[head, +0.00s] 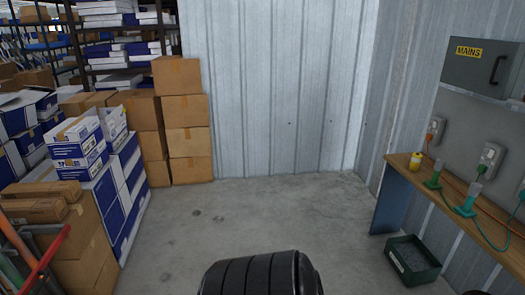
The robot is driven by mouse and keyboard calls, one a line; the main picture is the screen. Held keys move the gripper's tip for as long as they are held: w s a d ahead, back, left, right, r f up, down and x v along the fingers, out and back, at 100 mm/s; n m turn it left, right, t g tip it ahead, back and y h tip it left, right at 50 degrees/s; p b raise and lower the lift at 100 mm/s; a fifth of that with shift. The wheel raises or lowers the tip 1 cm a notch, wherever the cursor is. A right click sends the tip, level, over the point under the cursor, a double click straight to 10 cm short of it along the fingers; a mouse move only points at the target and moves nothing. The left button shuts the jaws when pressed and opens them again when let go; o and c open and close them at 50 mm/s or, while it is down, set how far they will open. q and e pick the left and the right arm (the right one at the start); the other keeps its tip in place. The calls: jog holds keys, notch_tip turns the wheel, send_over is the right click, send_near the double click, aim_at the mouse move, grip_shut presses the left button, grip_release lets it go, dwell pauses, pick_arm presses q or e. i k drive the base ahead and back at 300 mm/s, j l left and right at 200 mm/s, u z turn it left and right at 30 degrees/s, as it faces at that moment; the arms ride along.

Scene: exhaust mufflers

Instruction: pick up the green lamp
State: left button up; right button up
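On the wooden shelf at the right stand two small lamp-like things with green bases and clear greyish upper parts. The farther green lamp (433,181) is a plain green. The nearer one (466,208) is more teal and has a green cable by it. Both look upright, and I cannot tell for certain which is the green lamp of the task. Neither of my grippers shows in the head view.
A yellow item (415,162) stands at the shelf's far end. The wooden shelf (452,213) runs along the right wall below sockets and a grey MAINS box (481,66). A dark green crate (412,262) sits on the floor beneath. Cardboard boxes (183,110) fill the left.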

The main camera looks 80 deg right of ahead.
aim_at(432, 185)
jog(key=z, duration=4.05)
jog(key=i+z, duration=0.15)
jog(key=i, duration=0.35)
jog(key=i+j+z, duration=0.15)
jog(key=i, duration=0.3)
jog(key=i+j+z, duration=0.1)
jog(key=i, duration=0.4)
jog(key=j, duration=0.1)
